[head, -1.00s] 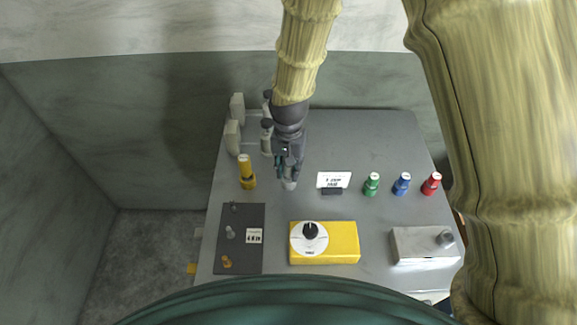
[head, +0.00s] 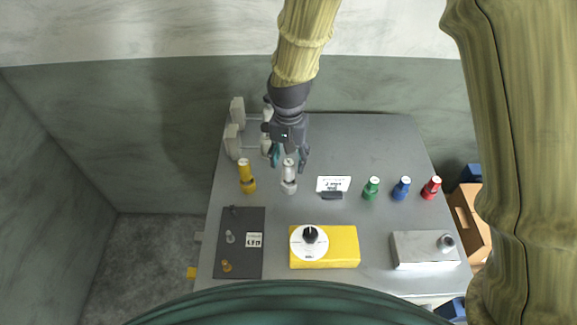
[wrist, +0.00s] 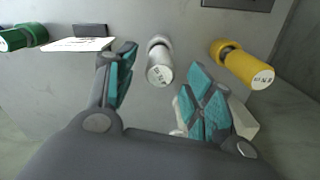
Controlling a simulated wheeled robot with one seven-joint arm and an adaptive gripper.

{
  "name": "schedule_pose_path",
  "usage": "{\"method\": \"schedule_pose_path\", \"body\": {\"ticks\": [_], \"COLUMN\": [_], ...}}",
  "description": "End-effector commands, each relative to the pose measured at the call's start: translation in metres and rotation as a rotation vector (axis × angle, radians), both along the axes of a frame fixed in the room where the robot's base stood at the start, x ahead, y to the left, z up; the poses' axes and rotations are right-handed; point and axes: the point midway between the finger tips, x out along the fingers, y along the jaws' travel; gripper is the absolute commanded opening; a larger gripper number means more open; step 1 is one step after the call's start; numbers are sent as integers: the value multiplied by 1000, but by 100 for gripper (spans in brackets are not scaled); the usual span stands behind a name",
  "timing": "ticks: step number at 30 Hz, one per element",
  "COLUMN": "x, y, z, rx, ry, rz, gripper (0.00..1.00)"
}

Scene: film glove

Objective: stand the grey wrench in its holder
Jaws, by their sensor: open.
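A pale grey, labelled cylinder with a wider foot (head: 289,178) stands upright on the grey table; I take it for the grey wrench, though its shape is not plainly a wrench. In the wrist view the same cylinder (wrist: 160,66) shows between the finger pads, with a gap on each side. My gripper (head: 289,164) is open, its teal-padded fingers on either side of the cylinder's top and apart from it. Whether a separate holder surrounds the foot, I cannot tell.
A yellow cylinder (head: 246,177) stands close on the left. A small sign (head: 333,185) and green (head: 371,188), blue (head: 401,188) and red (head: 432,188) ones stand right. In front are a dark board with pegs (head: 228,258), a yellow dial box (head: 343,247) and a grey box (head: 417,250).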

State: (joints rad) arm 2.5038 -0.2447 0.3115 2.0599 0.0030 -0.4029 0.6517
Motion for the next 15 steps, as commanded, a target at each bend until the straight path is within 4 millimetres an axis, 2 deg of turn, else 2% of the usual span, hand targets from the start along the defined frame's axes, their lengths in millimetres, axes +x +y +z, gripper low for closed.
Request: {"method": "schedule_pose_path", "body": {"ticks": [3,9,15], "x": [1,1,0], "y": [0,0,0], "z": [21,46,58], "rx": [0,1,0], "ry": [-2,-1,0], "rz": [-1,-2,-2], "gripper": [53,53,53]}}
